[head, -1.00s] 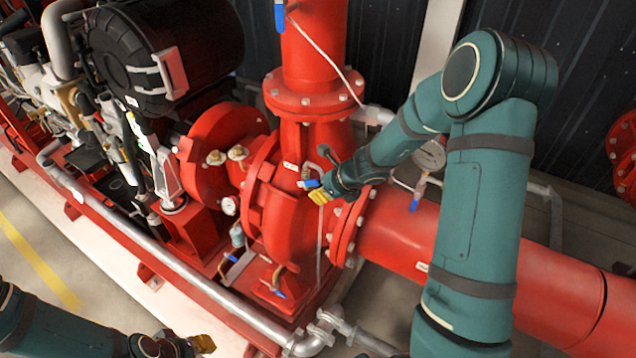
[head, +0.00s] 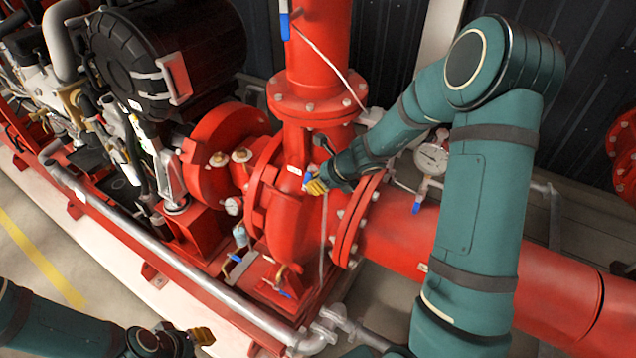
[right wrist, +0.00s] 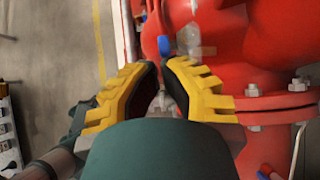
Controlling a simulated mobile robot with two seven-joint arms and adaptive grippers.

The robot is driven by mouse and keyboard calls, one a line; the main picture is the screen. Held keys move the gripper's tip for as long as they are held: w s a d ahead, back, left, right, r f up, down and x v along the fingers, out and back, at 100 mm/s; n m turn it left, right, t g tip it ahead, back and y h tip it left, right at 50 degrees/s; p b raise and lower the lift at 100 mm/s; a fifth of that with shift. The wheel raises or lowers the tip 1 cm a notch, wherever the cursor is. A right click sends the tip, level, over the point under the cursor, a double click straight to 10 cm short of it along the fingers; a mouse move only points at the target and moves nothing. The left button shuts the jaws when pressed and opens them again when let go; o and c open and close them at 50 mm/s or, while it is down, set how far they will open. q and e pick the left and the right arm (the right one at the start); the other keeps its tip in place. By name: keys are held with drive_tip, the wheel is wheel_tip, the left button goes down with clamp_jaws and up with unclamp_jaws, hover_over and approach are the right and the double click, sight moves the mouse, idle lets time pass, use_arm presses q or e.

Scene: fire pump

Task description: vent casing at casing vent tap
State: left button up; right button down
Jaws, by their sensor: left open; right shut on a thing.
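The casing vent tap (head: 306,173) is on the upper side of the red pump casing (head: 290,215) in the head view. Only a small bit of its blue handle shows there, beside my right gripper (head: 316,187). In the right wrist view my right gripper (right wrist: 160,85) has its yellow fingers around a grey metal part of the tap (right wrist: 163,103). The fingers hide most of the tap, so its handle angle cannot be told. My left gripper (head: 201,337) is open and empty at the bottom of the head view, away from the pump.
A pressure gauge (head: 431,158) with a blue-handled valve (head: 417,207) stands just right of my right gripper. A red flanged pipe (head: 318,60) rises behind the casing. A silver rail pipe (head: 170,265) runs along the front.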

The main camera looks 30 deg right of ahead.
use_arm(q)
drive_tip(key=shift+r, duration=0.15)
use_arm(e)
drive_tip(key=shift+r, duration=0.15)
use_arm(q)
drive_tip(key=shift+r+p, duration=0.6)
drive_tip(key=shift+p, duration=0.15)
use_arm(e)
drive_tip(key=shift+r, duration=0.65)
